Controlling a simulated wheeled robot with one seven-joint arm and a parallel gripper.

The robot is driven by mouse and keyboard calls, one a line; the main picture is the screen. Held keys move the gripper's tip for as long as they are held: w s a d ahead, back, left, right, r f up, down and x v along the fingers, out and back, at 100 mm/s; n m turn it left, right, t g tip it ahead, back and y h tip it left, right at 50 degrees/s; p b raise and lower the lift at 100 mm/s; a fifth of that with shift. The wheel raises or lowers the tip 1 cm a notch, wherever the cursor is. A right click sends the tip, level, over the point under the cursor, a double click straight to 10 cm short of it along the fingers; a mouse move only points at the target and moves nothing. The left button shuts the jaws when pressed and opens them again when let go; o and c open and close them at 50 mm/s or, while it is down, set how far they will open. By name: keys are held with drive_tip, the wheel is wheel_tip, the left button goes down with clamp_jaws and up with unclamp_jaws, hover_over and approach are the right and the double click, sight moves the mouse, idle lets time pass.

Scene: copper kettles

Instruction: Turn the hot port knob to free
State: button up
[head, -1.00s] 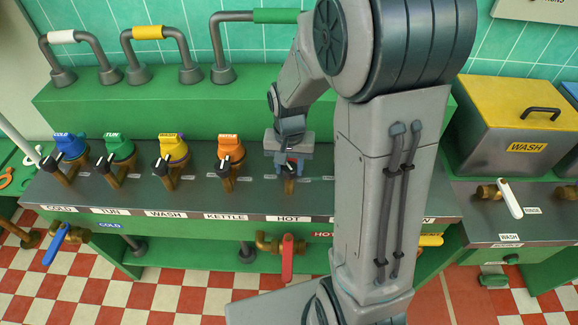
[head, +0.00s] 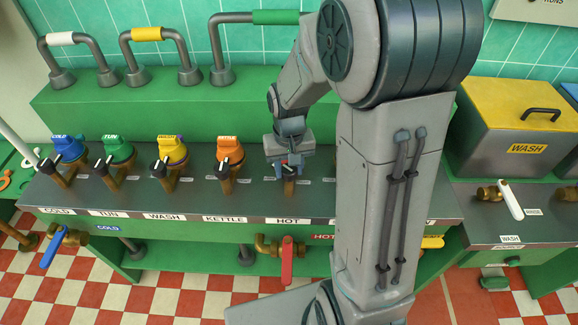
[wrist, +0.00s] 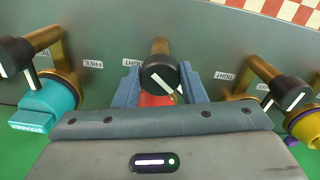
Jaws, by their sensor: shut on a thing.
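The hot port knob (wrist: 158,72) is black with a white pointer line, on a brass pipe above the HOT label (head: 288,221). In the wrist view its line slants down to the right. My gripper (wrist: 160,84) is shut on the knob, one blue-grey finger on each side. A red part (wrist: 152,100) shows just below the knob. In the head view my gripper (head: 289,166) hides much of the hot port.
Neighbouring ports with black knobs stand close on both sides: the orange-capped kettle port (head: 229,150) and a teal-capped one (wrist: 48,98). A red-handled valve (head: 287,258) hangs on the front below. The green ledge (head: 150,105) rises behind.

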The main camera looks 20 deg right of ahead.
sight(288, 169)
drive_tip(key=shift+w, duration=0.1)
drive_tip(key=o, duration=1)
drive_tip(key=shift+a, duration=0.1)
drive_tip(key=shift+r, duration=0.1)
wheel_tip(288, 169, up, 14)
drive_tip(key=shift+f, duration=0.2)
